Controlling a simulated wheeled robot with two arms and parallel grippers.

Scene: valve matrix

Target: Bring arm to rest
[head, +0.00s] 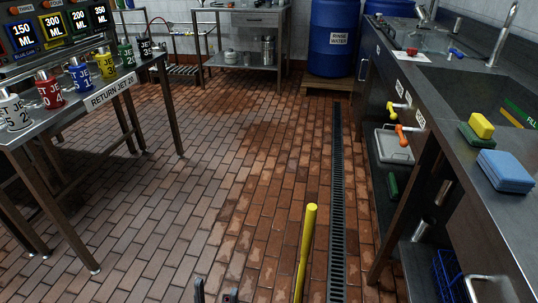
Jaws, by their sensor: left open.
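My left gripper (215,292) shows at the bottom edge of the head view, left of the middle. Only its two dark fingertips are in the picture. They stand apart, with only tiled floor visible between them. It appears to hold nothing, and the rest of that arm is below the frame. My right gripper is not in view.
A yellow pole (307,250) rises near the bottom middle, right of my left gripper. A steel table (75,110) with several labelled jets stands left; the sink counter (465,110) runs along the right. A blue drum (333,38) stands at the back. The tiled floor between is mostly clear.

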